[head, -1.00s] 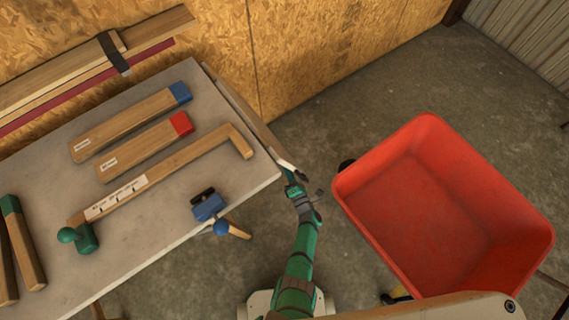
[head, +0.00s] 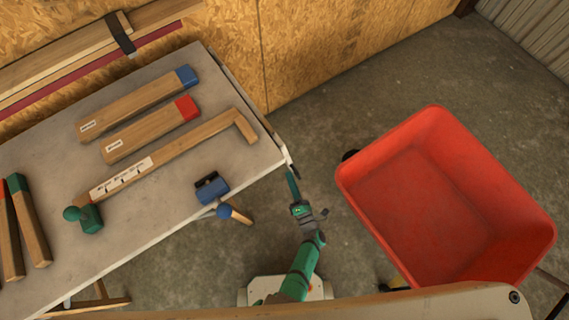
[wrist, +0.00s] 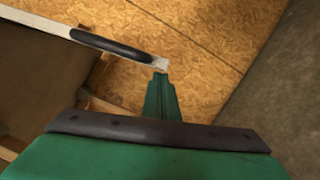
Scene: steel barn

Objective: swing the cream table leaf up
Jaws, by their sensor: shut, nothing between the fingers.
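The cream table leaf (head: 284,146) shows as a narrow strip along the right end of the workbench, seen almost edge-on, so its face is mostly hidden. In the wrist view a pale edge with a dark strip (wrist: 110,46) runs from the upper left to my fingertips and looks like the leaf's edge. My gripper (head: 291,178) is just below the leaf's near corner, fingers pointing at it. In the wrist view the green fingers (wrist: 160,85) are together and empty. Their tips overlap the end of the pale edge; I cannot tell whether they touch.
The grey benchtop (head: 165,205) holds wooden bars, a long wooden piece, a green-knobbed tool (head: 85,215) and a blue block (head: 212,188). A red cart tub (head: 450,215) stands close on the right. Concrete floor is clear between the bench and tub, towards the wall.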

